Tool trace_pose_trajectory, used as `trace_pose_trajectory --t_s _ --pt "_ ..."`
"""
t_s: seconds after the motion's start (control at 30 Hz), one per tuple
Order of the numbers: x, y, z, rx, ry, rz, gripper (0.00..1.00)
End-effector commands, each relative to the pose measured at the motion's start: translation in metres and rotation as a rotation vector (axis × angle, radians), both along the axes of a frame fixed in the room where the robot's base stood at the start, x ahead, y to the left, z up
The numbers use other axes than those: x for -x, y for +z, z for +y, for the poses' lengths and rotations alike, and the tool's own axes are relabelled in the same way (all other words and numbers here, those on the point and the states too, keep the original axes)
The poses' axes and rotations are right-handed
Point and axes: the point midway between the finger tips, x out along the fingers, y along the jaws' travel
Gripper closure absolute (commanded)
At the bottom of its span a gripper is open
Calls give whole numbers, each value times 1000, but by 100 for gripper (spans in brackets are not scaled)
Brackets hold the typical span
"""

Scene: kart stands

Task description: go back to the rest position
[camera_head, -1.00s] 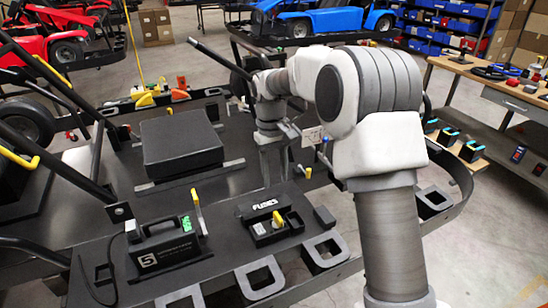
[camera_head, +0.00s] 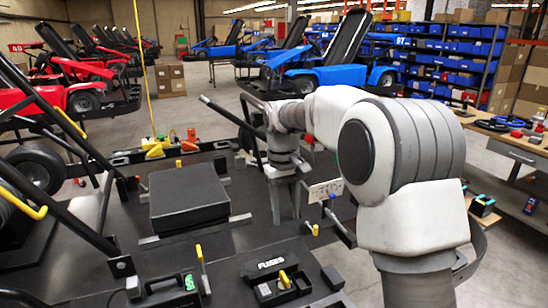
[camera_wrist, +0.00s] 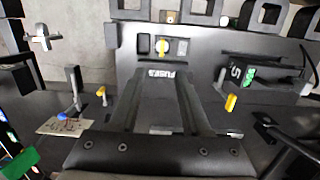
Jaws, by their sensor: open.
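My gripper (camera_head: 286,215) hangs pointing down over the dark kart deck (camera_head: 225,250), to the right of the black padded block (camera_head: 188,197) in the head view. Its two fingers are apart, with nothing seen between them. In the wrist view my gripper (camera_wrist: 167,80) shows as two dark fingers reaching towards the fuse box (camera_wrist: 163,47). The fuse box, with its yellow knob, also shows at the bottom of the head view (camera_head: 276,286). I cannot tell the exact height of the fingertips above the deck.
A black device with green markings (camera_head: 165,293) stands left of the fuse box. A light plate (camera_head: 326,189) with a blue knob is right of my gripper. Dark bars (camera_head: 60,120) rise at the left. A workbench (camera_head: 515,145) stands at the right; open floor lies behind.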

Motion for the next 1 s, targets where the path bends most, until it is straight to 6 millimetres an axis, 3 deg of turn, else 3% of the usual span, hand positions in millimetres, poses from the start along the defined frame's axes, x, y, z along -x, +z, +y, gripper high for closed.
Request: trace_pose_trajectory --t_s 0.2,0.5,0.77,1.0 --pt "41 44 -23 -4 -50 -102 53" --pt "104 80 -52 -20 -128 -235 53" --pt "164 91 -74 -45 -201 -348 53" --pt "218 86 -91 -75 -270 -452 53"
